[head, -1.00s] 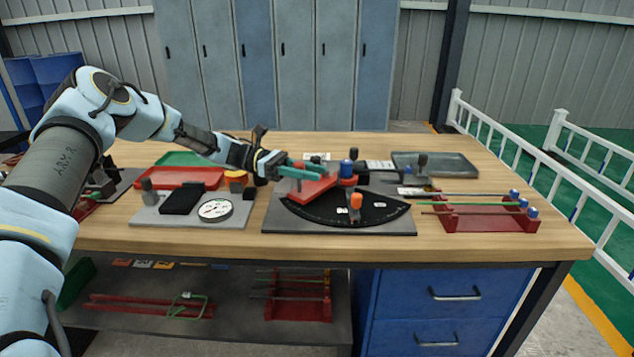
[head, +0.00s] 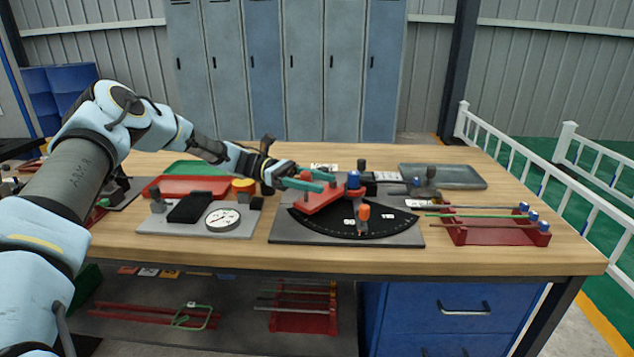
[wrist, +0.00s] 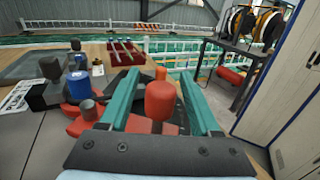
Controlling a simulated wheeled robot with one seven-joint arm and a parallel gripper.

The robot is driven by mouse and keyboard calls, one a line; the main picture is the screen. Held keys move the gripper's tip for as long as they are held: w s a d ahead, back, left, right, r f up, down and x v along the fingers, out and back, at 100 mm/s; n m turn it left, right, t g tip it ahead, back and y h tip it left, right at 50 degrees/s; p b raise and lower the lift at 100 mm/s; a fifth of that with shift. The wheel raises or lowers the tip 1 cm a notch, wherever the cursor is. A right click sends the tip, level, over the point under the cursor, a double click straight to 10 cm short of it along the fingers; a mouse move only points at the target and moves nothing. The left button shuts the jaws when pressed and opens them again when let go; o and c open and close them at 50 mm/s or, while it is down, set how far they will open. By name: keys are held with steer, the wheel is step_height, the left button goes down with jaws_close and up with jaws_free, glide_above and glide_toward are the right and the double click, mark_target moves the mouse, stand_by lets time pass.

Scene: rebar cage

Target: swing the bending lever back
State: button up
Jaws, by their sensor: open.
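The bending lever (head: 318,203) is a red arm on the bender's dark plate, at the left of a black angle scale (head: 350,226). In the wrist view, its upright red handle (wrist: 160,101) stands between the two teal fingers of my gripper (wrist: 160,85). My gripper is open, with a visible gap between handle and fingers. In the head view, my gripper (head: 318,180) is over the lever from the left, and its fingers partly hide the lever. An orange peg (head: 363,213) stands on the scale. A blue-topped post (head: 353,180) is at the lever's inner end.
A dial gauge (head: 223,218) on a grey plate lies left of the bender. A red rack with rods (head: 500,231) is at right. Red (head: 184,185) and grey (head: 443,176) trays lie behind. The front strip of tabletop is clear.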

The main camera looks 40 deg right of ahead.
steer(key=b+v, duration=0.3)
steer(key=v, duration=0.7)
steer(key=shift+f, duration=0.1)
steer(key=shift+w+a, duration=0.15)
steer(key=shift+w, duration=0.25)
steer(key=shift+c, duration=0.3)
